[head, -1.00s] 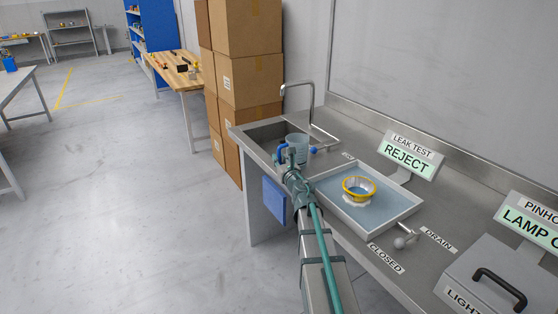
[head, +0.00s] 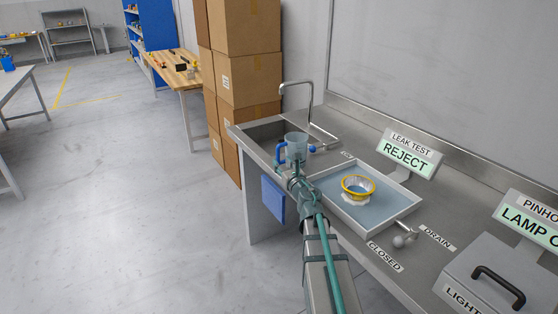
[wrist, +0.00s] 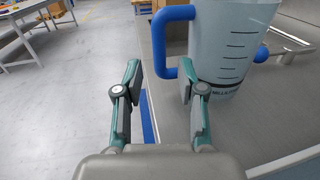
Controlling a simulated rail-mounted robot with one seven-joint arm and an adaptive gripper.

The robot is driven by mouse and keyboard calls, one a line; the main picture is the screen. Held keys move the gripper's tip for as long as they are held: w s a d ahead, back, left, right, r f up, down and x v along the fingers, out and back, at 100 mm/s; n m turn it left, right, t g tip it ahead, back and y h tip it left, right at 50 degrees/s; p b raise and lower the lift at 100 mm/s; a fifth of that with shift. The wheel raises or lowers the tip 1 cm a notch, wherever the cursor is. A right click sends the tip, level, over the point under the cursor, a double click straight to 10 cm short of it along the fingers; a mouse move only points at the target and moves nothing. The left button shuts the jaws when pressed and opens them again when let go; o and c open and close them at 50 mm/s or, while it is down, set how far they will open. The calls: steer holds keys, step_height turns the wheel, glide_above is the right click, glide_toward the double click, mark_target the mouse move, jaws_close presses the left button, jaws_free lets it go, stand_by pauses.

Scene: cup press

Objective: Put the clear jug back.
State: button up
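The clear jug (head: 297,147) stands upright on the steel counter beside the sink, with its blue handle (head: 280,154) towards the left. In the wrist view the jug (wrist: 232,45) shows dark measuring marks and a dark band near its base. Its handle (wrist: 158,45) lies ahead of the gap between my fingertips. My gripper (wrist: 160,78) is open and empty, with its right finger overlapping the jug's lower handle end in the picture. In the head view my gripper (head: 292,174) is just in front of the jug; contact cannot be told.
The sink (head: 262,135) with its tap (head: 311,100) is behind the jug. A shallow tray of water (head: 392,207) holding a yellow-rimmed cup (head: 358,187) is to the right. A blue panel (head: 272,198) hangs at the counter's front. Cardboard boxes (head: 245,75) stand behind.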

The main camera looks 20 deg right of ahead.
steer(key=s, duration=0.7)
steer(key=shift+a, duration=0.3)
